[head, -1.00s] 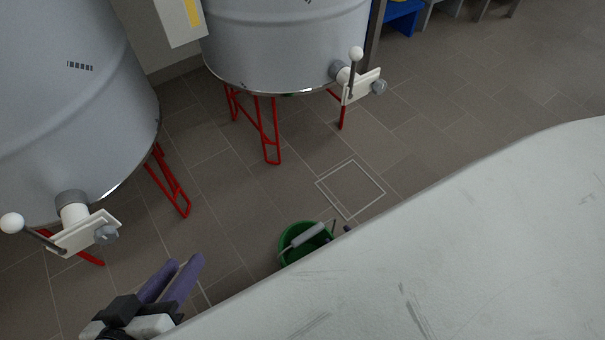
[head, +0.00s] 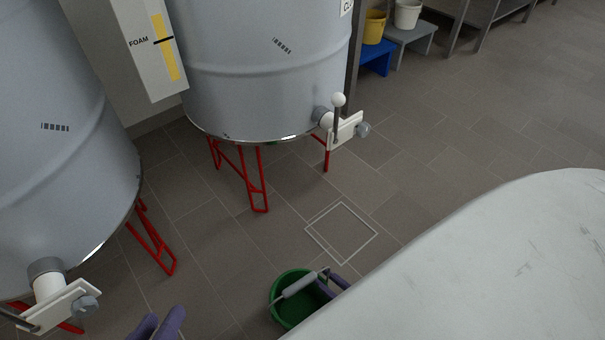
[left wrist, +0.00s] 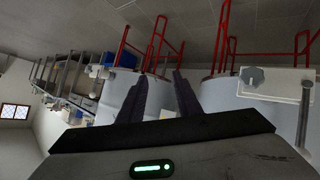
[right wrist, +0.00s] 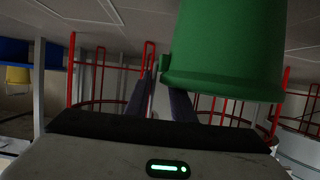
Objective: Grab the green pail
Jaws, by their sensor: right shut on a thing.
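The green pail (head: 284,317) is low in the head view, partly hidden by a big pale surface. It looks upright, with a grey grip (head: 298,286) on its handle. My right gripper (head: 330,279) has its purple fingers at the pail's right side, by the end of the handle. It is shut on the pail; exactly which part is between the fingers is unclear. The right wrist view shows the pail (right wrist: 228,45) large, close against the fingers. My left gripper (head: 158,326) is at the bottom edge, left of the pail. Its fingers (left wrist: 160,95) are apart and empty.
Two grey tanks (head: 262,75) on red legs stand left and behind, with white valves (head: 345,130) jutting out. A blue step (head: 377,57) bears a yellow bucket (head: 374,27); a white bucket (head: 407,14) stands beside it. The tiled floor (head: 440,130) at right is clear.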

